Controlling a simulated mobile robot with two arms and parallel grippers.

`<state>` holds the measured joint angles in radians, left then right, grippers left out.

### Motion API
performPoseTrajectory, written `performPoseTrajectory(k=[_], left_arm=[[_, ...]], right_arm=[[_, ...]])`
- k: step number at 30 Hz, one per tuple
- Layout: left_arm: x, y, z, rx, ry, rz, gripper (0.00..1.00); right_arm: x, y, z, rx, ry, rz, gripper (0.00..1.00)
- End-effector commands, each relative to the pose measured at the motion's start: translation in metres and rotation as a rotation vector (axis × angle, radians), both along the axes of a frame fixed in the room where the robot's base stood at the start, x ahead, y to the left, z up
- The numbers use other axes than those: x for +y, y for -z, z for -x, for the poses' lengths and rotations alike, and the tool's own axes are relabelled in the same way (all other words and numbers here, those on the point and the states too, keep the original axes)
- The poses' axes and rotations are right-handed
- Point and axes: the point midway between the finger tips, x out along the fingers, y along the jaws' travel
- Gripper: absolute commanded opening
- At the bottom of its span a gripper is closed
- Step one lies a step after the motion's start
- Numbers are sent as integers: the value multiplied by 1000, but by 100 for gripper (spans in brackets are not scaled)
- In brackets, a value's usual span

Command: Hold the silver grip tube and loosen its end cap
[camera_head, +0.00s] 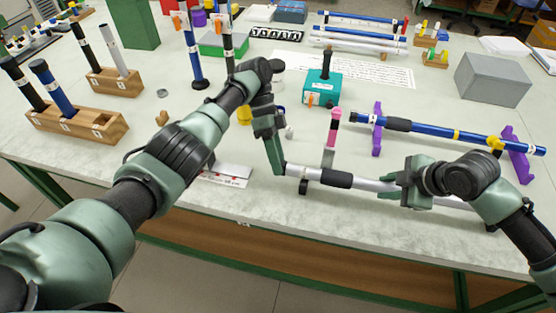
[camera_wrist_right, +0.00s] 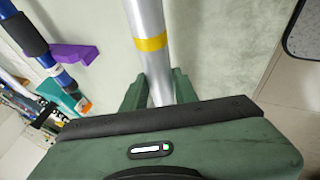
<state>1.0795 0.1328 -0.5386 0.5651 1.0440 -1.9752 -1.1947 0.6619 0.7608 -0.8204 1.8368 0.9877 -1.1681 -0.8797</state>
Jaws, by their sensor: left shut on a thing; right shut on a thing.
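The silver grip tube (camera_head: 365,183) lies near the front edge of the table, with a black grip sleeve (camera_head: 336,178) around it. My left gripper (camera_head: 278,167) is shut at the tube's left end; the end cap is not clearly visible there, and the fingers cover that end. My right gripper (camera_head: 402,187) is shut on the tube to the right of the sleeve. In the right wrist view the tube (camera_wrist_right: 147,22) runs between the right fingers (camera_wrist_right: 160,92), with a yellow band (camera_wrist_right: 151,43) just beyond them.
A blue tube (camera_head: 430,131) rests on purple stands (camera_head: 377,130) behind the silver tube. A pink-topped post (camera_head: 333,127) stands close behind it. A teal box (camera_head: 322,88), wooden blocks with rods (camera_head: 75,125) and a grey box (camera_head: 492,80) stand farther back. The table's front edge is close.

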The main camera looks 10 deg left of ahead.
Motion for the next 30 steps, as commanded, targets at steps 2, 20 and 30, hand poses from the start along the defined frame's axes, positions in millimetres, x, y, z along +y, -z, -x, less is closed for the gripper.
performPoseTrajectory(k=[2, 20, 30], left_arm=[[-1, 0, 0, 0, 2, 1, 0], [-1, -1, 0, 0, 3, 2, 56], [1, -48, -1, -7, 5, -3, 56]], right_arm=[[0, 0, 0, 0, 0, 1, 0], [-1, 0, 0, -1, 1, 2, 0], [0, 0, 0, -1, 1, 1, 0]])
